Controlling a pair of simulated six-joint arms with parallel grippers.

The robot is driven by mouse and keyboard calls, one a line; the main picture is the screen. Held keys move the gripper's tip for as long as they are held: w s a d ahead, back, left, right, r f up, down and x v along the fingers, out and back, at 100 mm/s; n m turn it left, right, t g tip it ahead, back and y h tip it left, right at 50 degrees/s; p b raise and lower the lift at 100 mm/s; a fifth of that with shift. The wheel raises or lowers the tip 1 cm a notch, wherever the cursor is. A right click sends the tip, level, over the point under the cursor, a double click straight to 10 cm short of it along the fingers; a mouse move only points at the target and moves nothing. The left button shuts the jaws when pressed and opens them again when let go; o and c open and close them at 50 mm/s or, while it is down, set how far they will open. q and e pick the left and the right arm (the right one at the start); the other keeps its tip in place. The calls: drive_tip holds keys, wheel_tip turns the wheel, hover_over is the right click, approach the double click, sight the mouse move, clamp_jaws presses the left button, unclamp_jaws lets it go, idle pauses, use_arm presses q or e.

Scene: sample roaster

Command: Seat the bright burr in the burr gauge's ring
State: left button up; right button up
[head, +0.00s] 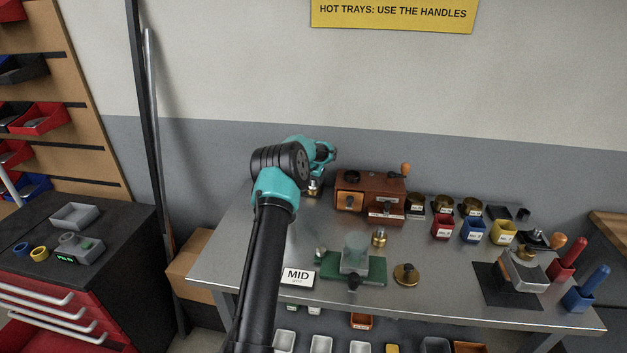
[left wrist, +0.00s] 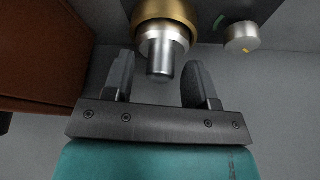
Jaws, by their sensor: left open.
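My left gripper (head: 316,184) is at the back left of the steel bench, beside the wooden box. In the left wrist view its two fingers (left wrist: 158,88) are open and apart. A bright silver cylinder with a stepped collar (left wrist: 160,60) sits in a brass ring (left wrist: 165,12), its end between the fingers with gaps on both sides. I cannot tell for sure whether these are the bright burr and the gauge's ring. A grey body with a silver knob (left wrist: 242,37) and a green arc is behind them. My right gripper is not in view.
The wooden box (head: 370,190) stands right of the gripper. A green-based stand (head: 375,274), a small brass piece (head: 379,238), a brass disc (head: 406,275) and a MID card (head: 298,276) are on the bench. Red (head: 441,229), blue and yellow bins stand farther right.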

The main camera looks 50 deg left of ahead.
use_arm(q)
drive_tip(key=v, duration=1.2)
drive_tip(key=shift+r, duration=0.1)
drive_tip(key=x, duration=1.2)
idle(0.6)
